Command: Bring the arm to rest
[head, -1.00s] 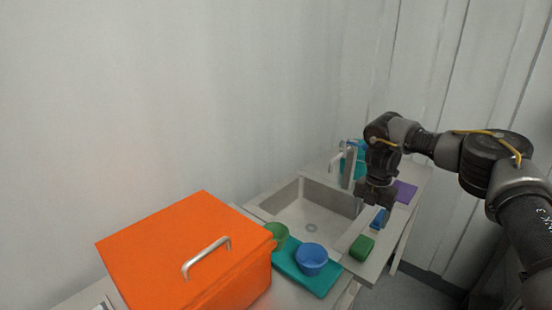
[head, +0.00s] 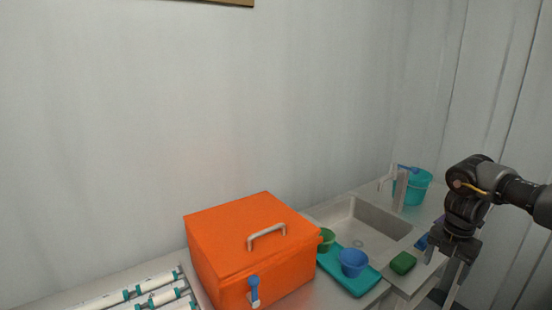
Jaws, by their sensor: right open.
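My right gripper (head: 451,271) is at the right of the head view, pointing down with its two fingers apart and nothing between them. It is in front of the counter's right end, to the right of a green sponge-like block (head: 403,263). It partly hides a blue item and a purple item behind it. My right arm is bent and comes in from the right edge. My left gripper is not in view.
An orange box (head: 240,235) with a lid handle stands left of the sink (head: 350,232). A teal tray (head: 352,279) bears a blue cup (head: 354,262) and a green cup (head: 327,239). A teal bucket (head: 412,188) stands behind. White tubes (head: 150,290) lie at lower left.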

